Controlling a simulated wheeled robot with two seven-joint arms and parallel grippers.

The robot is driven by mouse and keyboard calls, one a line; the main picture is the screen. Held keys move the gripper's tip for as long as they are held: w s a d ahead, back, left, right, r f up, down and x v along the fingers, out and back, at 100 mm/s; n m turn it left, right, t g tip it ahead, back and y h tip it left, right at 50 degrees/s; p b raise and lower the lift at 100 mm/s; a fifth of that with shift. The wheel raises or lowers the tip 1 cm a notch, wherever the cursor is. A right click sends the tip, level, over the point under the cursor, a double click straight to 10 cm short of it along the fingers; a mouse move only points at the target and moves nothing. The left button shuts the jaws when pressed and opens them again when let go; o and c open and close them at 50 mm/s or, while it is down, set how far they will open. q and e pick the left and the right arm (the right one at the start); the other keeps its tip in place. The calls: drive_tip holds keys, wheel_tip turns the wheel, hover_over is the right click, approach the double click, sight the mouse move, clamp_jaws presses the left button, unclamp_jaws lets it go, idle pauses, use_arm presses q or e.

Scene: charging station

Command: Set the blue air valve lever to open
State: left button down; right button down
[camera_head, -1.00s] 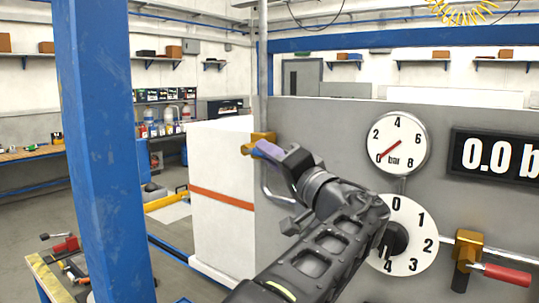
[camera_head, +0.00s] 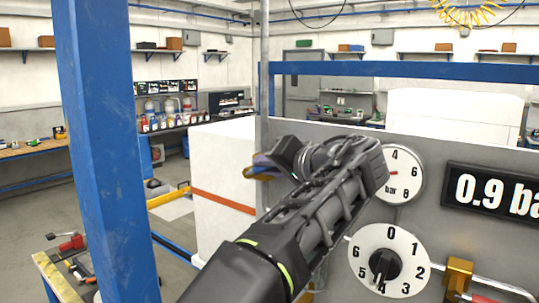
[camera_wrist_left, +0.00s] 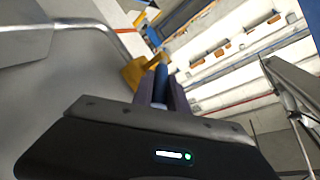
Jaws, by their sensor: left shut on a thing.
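My left gripper (camera_head: 264,164) is at the left edge of the grey panel, beside the brass valve body (camera_head: 248,173). In the left wrist view its purple fingers (camera_wrist_left: 160,90) are shut on the blue lever (camera_wrist_left: 160,82), and the brass valve body (camera_wrist_left: 134,74) shows just beyond them. In the head view the lever is mostly hidden by the gripper. The digital display (camera_head: 494,193) reads 0.9 bar. The round pressure gauge (camera_head: 408,188) is partly covered by my left wrist. My right gripper is not in view.
A numbered dial (camera_head: 362,255) sits low on the grey panel (camera_head: 450,235). A second brass valve (camera_head: 457,275) with a red handle is at lower right. A blue post (camera_head: 105,150) stands at left. A white cabinet (camera_head: 222,165) is behind the valve.

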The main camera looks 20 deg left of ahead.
use_arm(q)
drive_tip(key=shift+a+r+g+h+p, duration=0.15)
drive_tip(key=shift+r+g+h+p, duration=0.2)
drive_tip(key=shift+h+p, duration=0.2)
drive_tip(key=shift+w, duration=0.1)
drive_tip(key=c, duration=1.3)
unclamp_jaws()
drive_tip(key=v, duration=0.8)
drive_tip(key=shift+a, duration=0.1)
